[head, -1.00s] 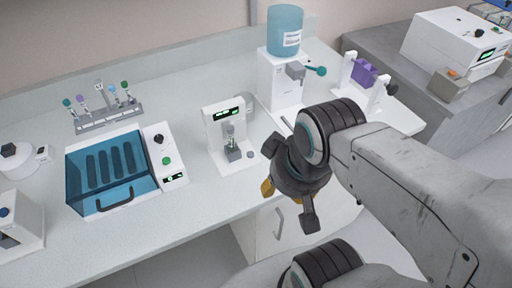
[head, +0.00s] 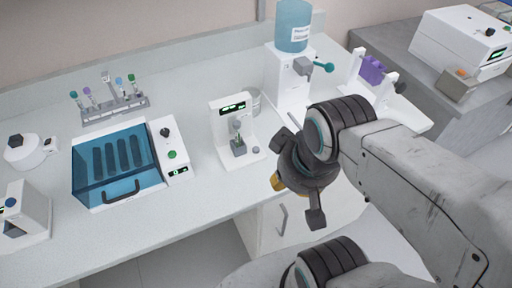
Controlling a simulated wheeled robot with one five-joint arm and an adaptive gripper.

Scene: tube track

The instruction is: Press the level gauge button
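A small white upright device with a green-lit display (head: 234,107) stands at the middle of the bench, and I take it to be the level gauge. It holds a small tube (head: 237,132) in a grey holder. A small round grey knob (head: 256,150), possibly its button, sits on the base right of the tube. My gripper (head: 296,200) hangs in front and to the right of this device, apart from it, near the bench's front edge. It points down and its fingers are partly hidden by its own body, so its opening is unclear.
A blue-lidded box (head: 118,170) with a control panel stands left of the gauge. A tube rack (head: 112,107) is behind it. Bare bench lies before the gauge.

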